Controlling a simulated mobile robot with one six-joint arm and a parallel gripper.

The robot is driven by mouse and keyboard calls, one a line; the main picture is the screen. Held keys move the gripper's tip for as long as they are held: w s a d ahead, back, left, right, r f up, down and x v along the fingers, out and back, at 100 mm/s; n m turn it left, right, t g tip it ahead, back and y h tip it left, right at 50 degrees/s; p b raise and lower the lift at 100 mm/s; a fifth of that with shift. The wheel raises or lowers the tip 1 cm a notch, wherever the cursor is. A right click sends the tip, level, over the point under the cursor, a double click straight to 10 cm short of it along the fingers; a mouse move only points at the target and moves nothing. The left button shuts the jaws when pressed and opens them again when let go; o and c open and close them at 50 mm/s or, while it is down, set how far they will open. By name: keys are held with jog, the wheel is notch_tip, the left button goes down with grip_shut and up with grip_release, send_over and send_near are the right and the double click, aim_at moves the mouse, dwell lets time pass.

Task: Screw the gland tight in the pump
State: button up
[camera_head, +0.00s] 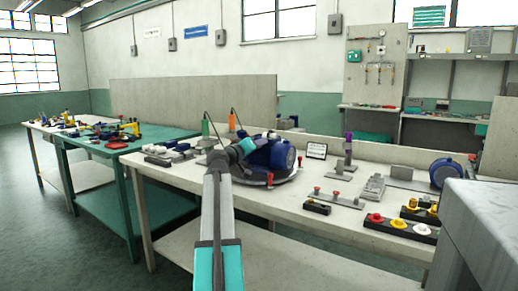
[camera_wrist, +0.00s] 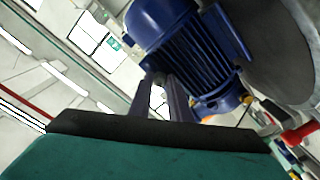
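In the head view the blue pump (camera_head: 281,154) with its finned motor stands on a round dark base on the pale workbench. My gripper (camera_head: 240,150) is at the left side of the pump, partly hidden by my own wrist. In the wrist view the finned blue motor (camera_wrist: 205,62) fills the upper middle. The grey fingers of my gripper (camera_wrist: 155,80) reach up to the motor's lower left edge, with a bright gap between them lower down. Their tips meet a small dark area there; whether they hold anything is unclear. I cannot make out the gland in either view.
A red-handled part (camera_head: 270,179) stands at the pump's front edge; it may be the red part (camera_wrist: 300,134) in the wrist view. Right of the pump are a small sign (camera_head: 317,151), a purple-topped fixture (camera_head: 348,150) and a black block (camera_head: 317,207). A grey block edges the right foreground.

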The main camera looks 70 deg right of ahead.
jog(key=shift+o, duration=1.4)
jog(key=shift+r, duration=0.1)
jog(key=shift+w, duration=0.1)
jog(key=shift+p, duration=0.5)
jog(key=shift+n, duration=0.3)
jog(key=shift+b, duration=0.3)
grip_shut()
